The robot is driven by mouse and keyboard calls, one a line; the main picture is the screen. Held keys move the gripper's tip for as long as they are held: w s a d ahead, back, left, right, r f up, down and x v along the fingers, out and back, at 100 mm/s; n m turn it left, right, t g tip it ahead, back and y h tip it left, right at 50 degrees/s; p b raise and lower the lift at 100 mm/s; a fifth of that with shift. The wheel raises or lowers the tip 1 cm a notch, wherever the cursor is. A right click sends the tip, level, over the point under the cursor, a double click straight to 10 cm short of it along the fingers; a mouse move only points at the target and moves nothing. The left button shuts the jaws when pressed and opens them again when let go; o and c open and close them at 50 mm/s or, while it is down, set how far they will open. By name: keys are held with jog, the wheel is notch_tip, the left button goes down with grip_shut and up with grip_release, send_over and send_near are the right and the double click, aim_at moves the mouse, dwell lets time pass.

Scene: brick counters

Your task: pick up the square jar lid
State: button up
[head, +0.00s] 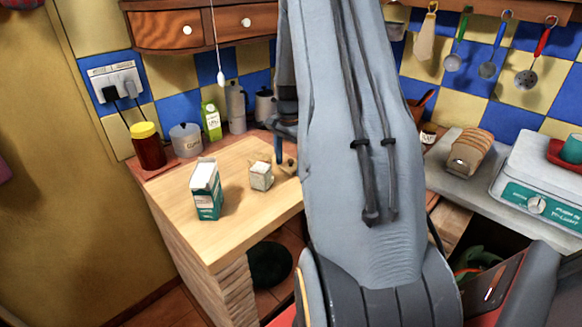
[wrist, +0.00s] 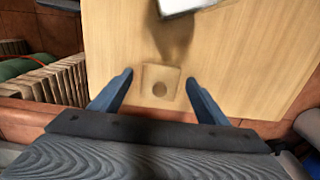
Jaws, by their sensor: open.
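The square jar lid (wrist: 150,76) is a flat wooden square with a round, darker knob. In the wrist view it lies on the pale wooden counter top, between and slightly beyond the fingertips. In the head view, a small dark knob beside the finger seems to be part of it; my arm hides much of that area. My gripper (wrist: 158,84) is open and empty, with one blue finger on each side of the lid and gaps on both sides. One blue finger of my gripper (head: 279,148) shows in the head view, pointing down at the counter. I cannot tell its exact height.
A small whitish square jar (head: 261,177) stands left of the finger, with a milk carton (head: 205,190) further left. The counter front (head: 235,225) is clear.

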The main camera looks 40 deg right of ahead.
jog(key=c, duration=1.1)
